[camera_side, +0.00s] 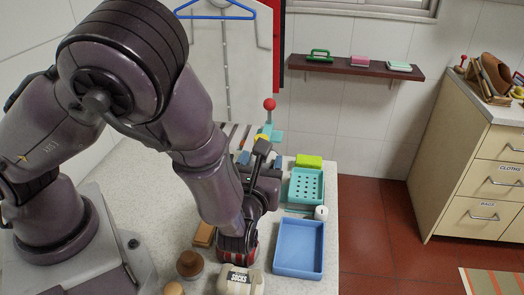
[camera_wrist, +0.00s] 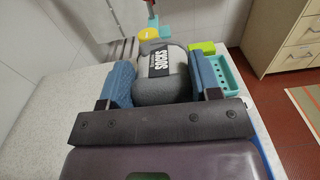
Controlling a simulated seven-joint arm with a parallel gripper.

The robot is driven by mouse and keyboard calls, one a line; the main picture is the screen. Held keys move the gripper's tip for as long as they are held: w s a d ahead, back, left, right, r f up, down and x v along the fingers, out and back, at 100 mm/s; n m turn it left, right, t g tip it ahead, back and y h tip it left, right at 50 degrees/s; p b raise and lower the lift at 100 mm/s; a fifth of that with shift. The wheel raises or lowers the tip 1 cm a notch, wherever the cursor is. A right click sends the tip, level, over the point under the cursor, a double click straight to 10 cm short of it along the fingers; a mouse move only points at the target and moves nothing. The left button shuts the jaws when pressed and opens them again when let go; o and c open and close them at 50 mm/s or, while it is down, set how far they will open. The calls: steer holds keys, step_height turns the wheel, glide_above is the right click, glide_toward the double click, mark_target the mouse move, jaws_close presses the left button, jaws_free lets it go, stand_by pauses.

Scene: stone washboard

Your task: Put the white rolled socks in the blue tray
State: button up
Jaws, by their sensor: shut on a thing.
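My gripper (camera_wrist: 165,85) is shut on a roll of grey socks (camera_wrist: 158,94) with a pale "SOCKS" band. The blue fingers press on both sides of the roll. In the side view my gripper (camera_side: 261,160) points toward the back wall, and the roll is mostly hidden. The white rolled socks (camera_side: 240,281) lie on the counter at the front, cut by the lower edge and apart from my gripper. The blue tray (camera_side: 299,270) stands empty on the counter's right side, to the right of the white socks.
A red-striped roll (camera_side: 238,250) lies behind the white socks, partly hidden by my arm. A brown-lidded jar (camera_side: 190,264) is to the left. A teal basket (camera_side: 307,186), a green sponge (camera_side: 309,161) and a white candle-like cylinder (camera_side: 321,212) stand behind the tray.

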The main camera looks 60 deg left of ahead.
steer(key=w+d+f, duration=0.1)
steer(key=d+f, duration=0.2)
steer(key=d, duration=0.3)
steer(key=w+d+f, duration=0.1)
steer(key=d+f, duration=0.2)
steer(key=d, duration=0.3)
steer(key=shift+s+a+f, duration=0.1)
steer(key=shift+f, duration=1.2)
steer(key=shift+s+a+f, duration=0.1)
steer(key=shift+f, duration=1.15)
steer(key=o, duration=1.1)
steer(key=shift+o, duration=0.2)
